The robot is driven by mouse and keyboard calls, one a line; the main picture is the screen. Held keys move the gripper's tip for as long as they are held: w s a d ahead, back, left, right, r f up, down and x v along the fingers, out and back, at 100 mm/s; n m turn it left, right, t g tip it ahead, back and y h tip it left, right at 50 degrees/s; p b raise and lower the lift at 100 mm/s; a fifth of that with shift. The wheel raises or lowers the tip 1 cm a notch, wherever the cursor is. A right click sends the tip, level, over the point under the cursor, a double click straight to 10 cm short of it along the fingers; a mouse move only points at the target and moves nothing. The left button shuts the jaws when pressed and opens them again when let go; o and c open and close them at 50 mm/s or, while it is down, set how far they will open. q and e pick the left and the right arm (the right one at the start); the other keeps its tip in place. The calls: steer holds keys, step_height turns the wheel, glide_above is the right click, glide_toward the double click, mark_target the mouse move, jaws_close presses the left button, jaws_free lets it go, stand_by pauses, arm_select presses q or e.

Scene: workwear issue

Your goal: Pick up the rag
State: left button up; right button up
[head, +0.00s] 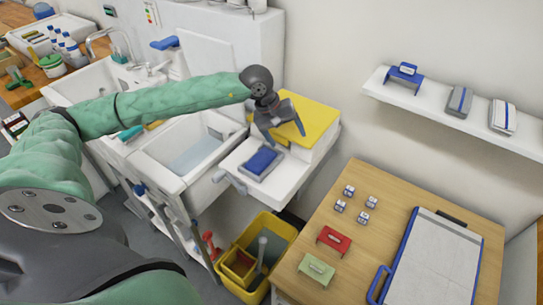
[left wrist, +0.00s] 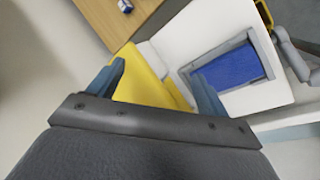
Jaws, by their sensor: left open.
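A blue folded cloth, which looks like the rag (head: 261,161), lies in a shallow grey tray (head: 242,170) on a white ledge. It also shows in the left wrist view (left wrist: 232,74), right of the fingers. My left gripper (head: 286,132) is open and empty, above and behind the rag, near the yellow-topped white box. In the left wrist view its two blue-grey fingers (left wrist: 158,86) are spread apart, with the yellow top between and beyond them. No contact with the rag shows. My right gripper is not in view.
The yellow-topped box (head: 308,120) stands beside the ledge. White sinks (head: 160,165) are to the left. A yellow bucket (head: 285,229) stands below. A wooden table (head: 365,175) with small blocks and a board is at right. A wall shelf (head: 425,102) holds several items.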

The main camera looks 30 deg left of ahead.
mark_target(261, 158)
arm_select(q)
steer(key=s+a+m+y, duration=0.1)
steer(key=a+m, duration=0.1)
steer(key=s+a+f+m+g+y, duration=0.1)
steer(key=a+m, duration=0.1)
steer(key=s+a+m+g+y, duration=0.1)
steer(key=s+a+m+y, duration=0.1)
steer(key=shift+a+f, duration=0.25)
steer(key=shift+a, duration=0.1)
steer(key=shift+m, duration=0.4)
steer(key=shift+f+m, duration=0.3)
steer(key=shift+f, duration=0.05)
step_height(261, 158, down, 2)
steer(key=shift+f, duration=0.6)
steer(key=f, duration=0.2)
steer(key=f+p, duration=0.1)
steer(key=f, duration=0.1)
steer(key=shift+w, duration=0.25)
steer(key=c, duration=0.9)
steer(key=shift+c, duration=1.2)
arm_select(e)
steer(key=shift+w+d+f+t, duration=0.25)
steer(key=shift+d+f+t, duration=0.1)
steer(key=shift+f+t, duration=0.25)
arm_select(q)
steer(key=shift+r, duration=0.1)
